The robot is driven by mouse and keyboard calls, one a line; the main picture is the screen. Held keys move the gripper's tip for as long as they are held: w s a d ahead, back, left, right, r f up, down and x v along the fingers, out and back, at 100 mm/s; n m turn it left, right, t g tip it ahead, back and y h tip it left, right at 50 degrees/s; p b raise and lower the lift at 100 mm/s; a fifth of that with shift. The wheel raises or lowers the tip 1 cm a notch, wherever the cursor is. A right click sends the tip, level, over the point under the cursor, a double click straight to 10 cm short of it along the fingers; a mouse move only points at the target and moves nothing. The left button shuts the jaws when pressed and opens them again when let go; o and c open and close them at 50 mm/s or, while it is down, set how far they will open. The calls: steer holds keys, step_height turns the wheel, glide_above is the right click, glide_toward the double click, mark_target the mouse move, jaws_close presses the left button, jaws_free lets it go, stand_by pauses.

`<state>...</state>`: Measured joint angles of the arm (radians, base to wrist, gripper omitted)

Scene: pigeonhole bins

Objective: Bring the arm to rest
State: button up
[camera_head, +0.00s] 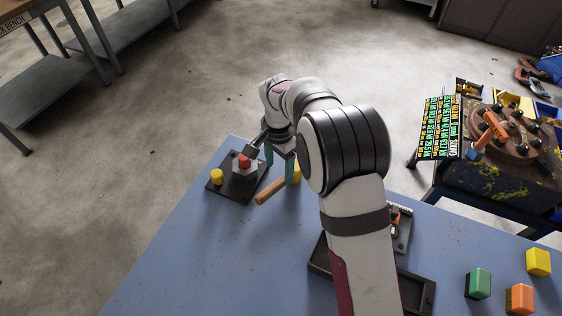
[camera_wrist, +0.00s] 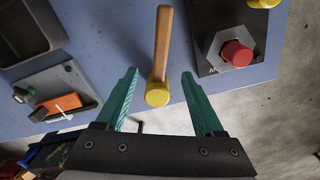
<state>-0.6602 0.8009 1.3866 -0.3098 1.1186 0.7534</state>
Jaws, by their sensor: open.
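My gripper (camera_head: 279,166) is at the far part of the blue table, in the head view. Its teal fingers are spread wide in the wrist view (camera_wrist: 160,75), with nothing clamped between them. A mallet with a wooden handle (camera_wrist: 163,42) and a yellow head (camera_wrist: 157,94) shows between the fingers in the wrist view, with clear gaps on both sides. In the head view its handle (camera_head: 271,190) shows beside the fingers, and its head is partly hidden behind one finger. My arm is stretched out over the table.
A dark base with a red button (camera_head: 244,161) and a yellow knob (camera_head: 216,176) stands left of my gripper. A dark tray (camera_head: 428,293) is partly behind my arm. Green (camera_head: 478,284), orange (camera_head: 519,298) and yellow (camera_head: 538,262) blocks stand at the right. The table's left area is clear.

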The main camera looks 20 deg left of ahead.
steer(key=s+d+r+y, duration=0.1)
steer(key=s+d+r, duration=0.5)
steer(key=d, duration=0.4)
steer(key=s+d+r, duration=0.5)
steer(key=d+r, duration=0.3)
steer(key=d, duration=0.2)
steer(key=s+d, duration=0.3)
steer(key=s, duration=0.4)
steer(key=s+d+m, duration=0.1)
steer(key=s+d, duration=0.2)
steer(key=s, duration=0.4)
steer(key=shift+s+f+y, duration=0.15)
steer(key=shift+f+y, duration=0.2)
steer(key=shift+y, duration=0.05)
